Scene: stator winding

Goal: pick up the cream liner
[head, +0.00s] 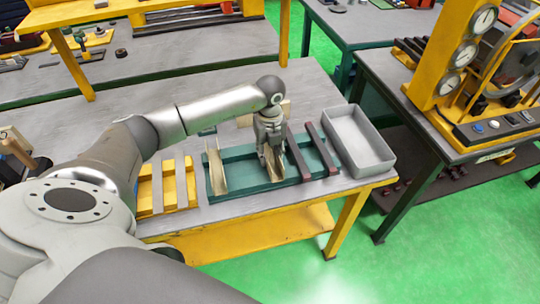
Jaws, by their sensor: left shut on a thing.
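My left gripper (271,158) points down over the teal tray (238,184) on the workbench. Its fingers are shut on a cream liner (274,181), a channel-shaped strip at the middle of the tray. The fingers hide part of this liner, and I cannot tell whether it still touches the tray. Another cream liner (218,176) lies at the left end of the tray, apart from the gripper. My right gripper is not in view.
Dark strips (322,148) lie across the tray, right of the gripper. A grey open bin (375,157) stands at the bench's right end. A yellow rack (146,196) with grey strips is at the left. A gauge machine (437,70) stands on the right table.

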